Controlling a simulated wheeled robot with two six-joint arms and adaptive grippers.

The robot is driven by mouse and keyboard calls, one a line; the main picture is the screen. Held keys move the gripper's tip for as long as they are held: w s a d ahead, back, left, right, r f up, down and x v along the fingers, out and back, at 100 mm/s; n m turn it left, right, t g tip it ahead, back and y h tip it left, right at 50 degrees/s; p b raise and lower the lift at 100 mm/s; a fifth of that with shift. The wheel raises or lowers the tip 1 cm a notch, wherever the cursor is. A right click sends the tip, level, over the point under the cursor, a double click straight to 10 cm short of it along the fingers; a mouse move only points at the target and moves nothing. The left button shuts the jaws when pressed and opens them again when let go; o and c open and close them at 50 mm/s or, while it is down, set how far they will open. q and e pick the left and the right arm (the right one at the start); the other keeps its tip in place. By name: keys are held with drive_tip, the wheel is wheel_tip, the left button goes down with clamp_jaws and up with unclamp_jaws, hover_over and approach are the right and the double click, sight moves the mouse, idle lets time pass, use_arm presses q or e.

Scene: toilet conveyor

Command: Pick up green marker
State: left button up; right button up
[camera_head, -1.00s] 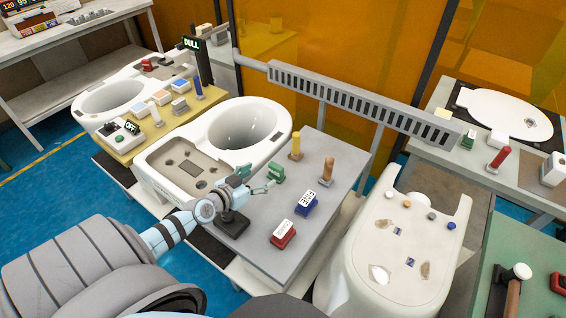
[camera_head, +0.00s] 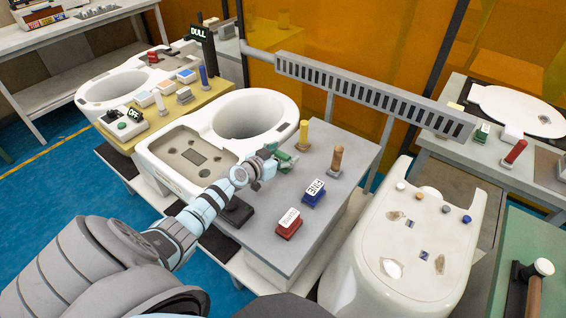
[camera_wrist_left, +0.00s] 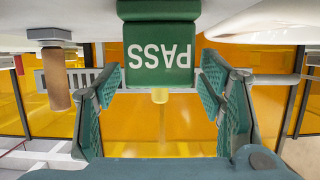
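The green marker, a block stamp lettered PASS, shows large at the top middle of the left wrist view (camera_wrist_left: 160,52). In the head view it is a small green shape at the gripper's tip, partly hidden and hard to separate from the green finger pads. My left gripper (camera_head: 281,158) reaches over the grey table from the left. In the wrist view its two green-padded fingers (camera_wrist_left: 160,98) are spread to either side of the marker, with gaps showing, so it is open and not gripping. My right gripper is in neither view.
On the grey table (camera_head: 266,248) stand a blue stamp (camera_head: 314,193), a red stamp (camera_head: 288,224), a yellow post (camera_head: 303,134) and a brown post (camera_head: 336,161). A white toilet body (camera_head: 252,112) lies just behind the gripper.

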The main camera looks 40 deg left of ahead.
use_arm(q)
drive_tip(key=c, duration=0.9)
drive_tip(key=shift+c, duration=0.2)
drive_tip(key=shift+r, duration=0.1)
